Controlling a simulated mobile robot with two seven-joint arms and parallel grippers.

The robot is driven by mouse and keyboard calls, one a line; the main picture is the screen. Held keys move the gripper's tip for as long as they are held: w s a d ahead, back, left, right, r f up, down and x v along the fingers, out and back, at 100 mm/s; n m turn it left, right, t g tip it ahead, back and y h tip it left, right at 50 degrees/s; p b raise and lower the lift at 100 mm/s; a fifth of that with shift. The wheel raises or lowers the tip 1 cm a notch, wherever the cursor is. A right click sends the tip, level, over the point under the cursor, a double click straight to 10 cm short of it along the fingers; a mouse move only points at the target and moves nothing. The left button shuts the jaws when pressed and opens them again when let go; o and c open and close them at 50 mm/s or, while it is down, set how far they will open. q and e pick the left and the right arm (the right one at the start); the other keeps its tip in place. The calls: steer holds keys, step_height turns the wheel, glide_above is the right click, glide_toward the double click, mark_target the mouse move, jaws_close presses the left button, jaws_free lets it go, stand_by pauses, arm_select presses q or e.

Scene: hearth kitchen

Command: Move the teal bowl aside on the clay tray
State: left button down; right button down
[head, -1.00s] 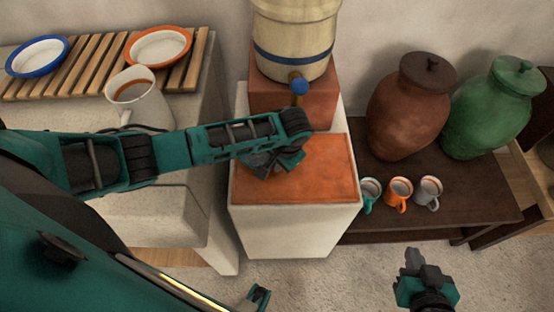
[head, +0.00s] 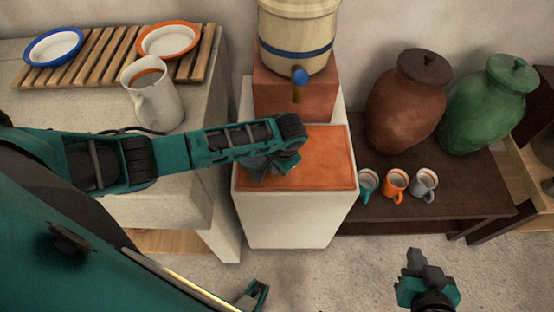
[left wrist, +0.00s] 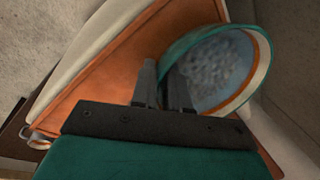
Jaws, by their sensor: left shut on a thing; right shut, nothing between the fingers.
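The teal bowl (left wrist: 215,75) shows in the left wrist view, with a teal outside, an orange-and-cream rim band and a grey-blue speckled inside. My left gripper (left wrist: 163,72) is shut on its near rim. The clay tray (left wrist: 122,68) lies beneath; I cannot tell whether the bowl touches it. In the head view the clay tray (head: 325,165) is the orange top of a pale block. My left gripper (head: 264,174) is over its left part and hides the bowl there. My right gripper (head: 413,262) is shut and empty at the lower right, away from the tray.
A cream dispenser (head: 296,35) with a blue tap stands behind the tray. Several small mugs (head: 396,184) and two lidded jars (head: 407,105) stand on the dark bench at right. A pitcher (head: 155,100) stands on the left counter. The tray's right part is clear.

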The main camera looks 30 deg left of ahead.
arm_select(q)
steer(key=shift+s+d+f, duration=0.1)
steer(key=shift+s+f, duration=0.1)
steer(key=shift+s, duration=0.4)
steer(key=c, duration=1.1)
jaws_free()
steer(key=shift+w+r, duration=0.1)
steer(key=shift+w, duration=0.1)
steer(key=shift+o, duration=0.2)
steer(key=shift+r, duration=0.55)
steer(key=p+v, duration=0.3)
steer(key=v, duration=0.8)
steer(key=shift+d+r, duration=0.2)
steer(key=shift+r, duration=0.15)
